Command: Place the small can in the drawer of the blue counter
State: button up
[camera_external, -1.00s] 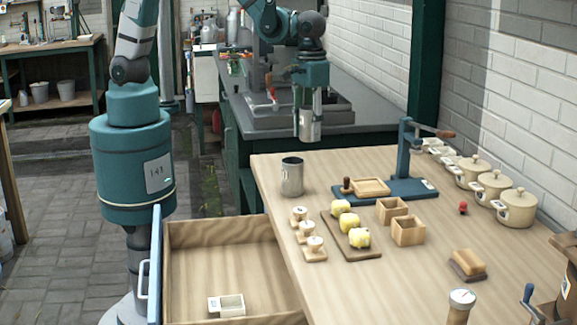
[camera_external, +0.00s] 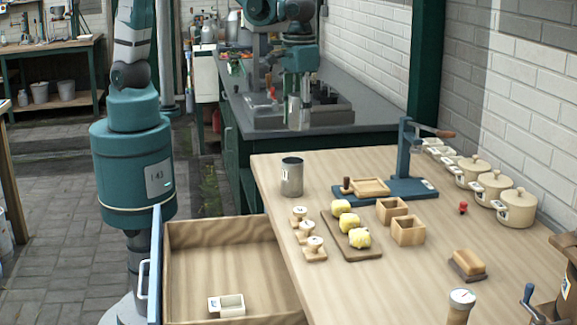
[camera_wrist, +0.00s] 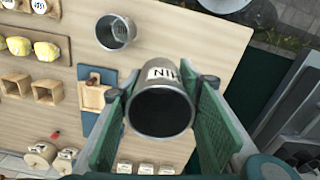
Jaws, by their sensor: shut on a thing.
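My gripper (camera_external: 299,98) is shut on a small metal can (camera_wrist: 161,108) with a white label, held in the air above the back edge of the wooden counter top. The can also shows between the fingers in the external view (camera_external: 295,113). The open drawer (camera_external: 205,250) juts out at the left of the counter, with a blue front (camera_external: 155,262). A small light box (camera_external: 227,305) lies inside it; the rest of its floor is bare. A larger metal can (camera_external: 292,176) stands upright on the counter's back left corner; it shows in the wrist view (camera_wrist: 114,32).
A blue press stand (camera_external: 405,165) is at the counter's back. Several stamps (camera_external: 306,235), a board of yellow lumps (camera_external: 348,230), wooden boxes (camera_external: 407,229) and lidded pots (camera_external: 492,187) stand on the counter. A grey workbench (camera_external: 330,120) is behind.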

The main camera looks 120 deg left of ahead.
jog(key=s+d+m+b, duration=0.2)
jog(key=d+b, duration=0.1)
jog(key=d, duration=0.6)
jog(key=s+d+m+b, duration=0.1)
jog(key=s+d+b, duration=0.1)
jog(key=d, duration=0.7)
jog(key=m+b, duration=0.4)
jog(key=b, duration=0.1)
send_over(192, 267)
notch_tip(192, 267, down, 22)
jog(key=shift+f, duration=0.15)
jog(key=shift+f+b, duration=1.05)
jog(key=shift+f, duration=2.05)
jog(key=shift+f+b, duration=0.6)
jog(key=shift+f, duration=1.25)
jog(key=shift+f, duration=0.15)
